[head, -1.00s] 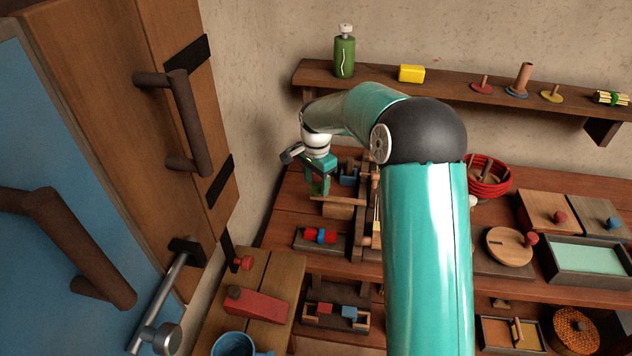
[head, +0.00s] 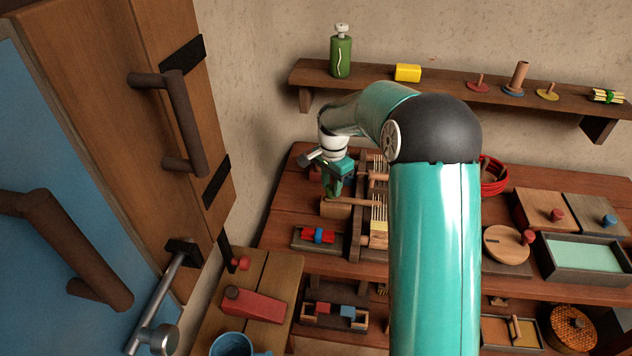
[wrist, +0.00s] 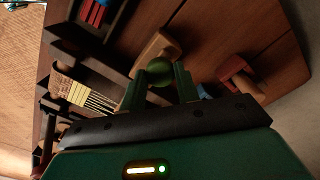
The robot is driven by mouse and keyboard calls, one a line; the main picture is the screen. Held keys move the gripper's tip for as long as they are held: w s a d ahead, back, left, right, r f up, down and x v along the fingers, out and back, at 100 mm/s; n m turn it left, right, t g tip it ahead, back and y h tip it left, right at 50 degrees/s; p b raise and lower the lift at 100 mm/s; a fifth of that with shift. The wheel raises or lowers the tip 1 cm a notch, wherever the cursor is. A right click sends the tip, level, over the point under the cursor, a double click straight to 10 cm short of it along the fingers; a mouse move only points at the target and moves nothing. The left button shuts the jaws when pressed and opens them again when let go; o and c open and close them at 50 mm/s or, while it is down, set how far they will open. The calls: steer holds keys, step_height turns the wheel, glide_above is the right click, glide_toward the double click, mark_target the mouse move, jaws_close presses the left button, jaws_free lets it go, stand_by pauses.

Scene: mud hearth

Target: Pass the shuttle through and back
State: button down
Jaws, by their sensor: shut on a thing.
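My gripper (head: 333,194) hangs at the left side of a small wooden loom. The loom's frame (head: 355,241) stands on the table, with pale warp threads (head: 379,212) partly behind my arm. In the wrist view my fingers (wrist: 159,88) are shut on a round green knob (wrist: 160,72), which I take as part of the shuttle. The rest of the shuttle is hard to make out. The loom's threads show at the left of the wrist view (wrist: 82,95). A wooden block (head: 335,208) sits just below my gripper.
A wall shelf (head: 430,83) with a green bottle (head: 341,55) is behind. A wooden cabinet door with a handle (head: 185,120) stands close on the left. Boxes (head: 545,212) fill the table's right.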

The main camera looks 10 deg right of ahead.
mark_target(345, 199)
steer(key=d, duration=0.1)
steer(key=s+d, duration=0.1)
steer(key=d, duration=0.2)
steer(key=shift+s, duration=0.3)
steer(key=shift+a, duration=0.1)
steer(key=c, duration=1)
jaws_free()
step_height(345, 199, up, 14)
steer(key=shift+f, duration=0.1)
